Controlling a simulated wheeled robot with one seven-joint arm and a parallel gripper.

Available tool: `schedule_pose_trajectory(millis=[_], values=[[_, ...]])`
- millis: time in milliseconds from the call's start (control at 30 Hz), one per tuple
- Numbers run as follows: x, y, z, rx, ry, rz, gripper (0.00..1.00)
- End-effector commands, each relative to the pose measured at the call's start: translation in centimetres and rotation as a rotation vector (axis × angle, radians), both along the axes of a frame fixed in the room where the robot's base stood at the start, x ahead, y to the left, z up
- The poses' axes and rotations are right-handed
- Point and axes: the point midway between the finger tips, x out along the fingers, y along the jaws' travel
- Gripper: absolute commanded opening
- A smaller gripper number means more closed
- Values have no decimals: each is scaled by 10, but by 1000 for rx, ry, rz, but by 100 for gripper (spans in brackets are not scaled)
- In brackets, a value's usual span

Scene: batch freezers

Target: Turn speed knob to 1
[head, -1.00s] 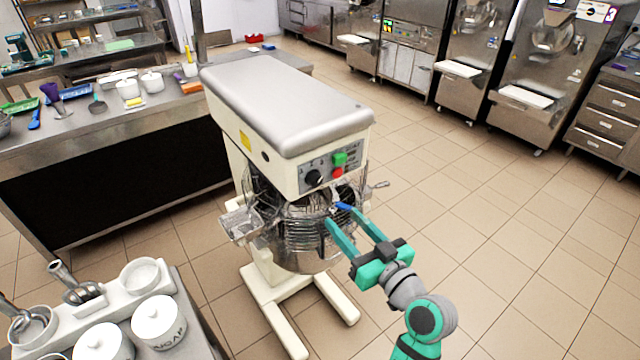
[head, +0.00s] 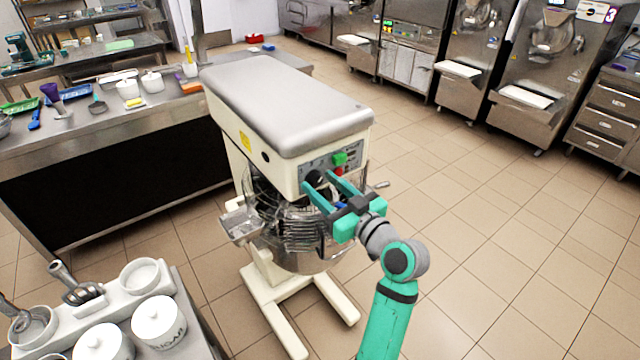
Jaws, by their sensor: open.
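The black speed knob (head: 315,178) sits on the front control panel of the cream mixer (head: 290,146), left of a green button (head: 340,159) and a red button (head: 338,171). My gripper (head: 316,179) is open, its two teal fingers pointing at the panel. One finger is at the lower left of the knob and the other at its right. The fingers partly cover the knob and panel. I cannot tell whether they touch the knob, and its setting is too small to read.
The mixer's wire guard and bowl (head: 290,230) are just below my gripper. A steel counter (head: 100,118) with utensils stands at left. A small table with white jars (head: 158,320) is at the lower left. The tiled floor at right is clear.

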Motion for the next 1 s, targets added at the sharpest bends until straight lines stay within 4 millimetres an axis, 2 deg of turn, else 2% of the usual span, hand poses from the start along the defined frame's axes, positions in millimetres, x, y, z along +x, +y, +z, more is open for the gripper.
schedule_pose_trajectory(millis=[133,433,567,600,1000], values=[[7,5,0,-1,1,0,46],[8,6,0,-1,1,0,46],[8,7,0,-1,1,0,15],[8,7,0,-1,1,0,12],[8,6,0,-56,-39,0,12]])
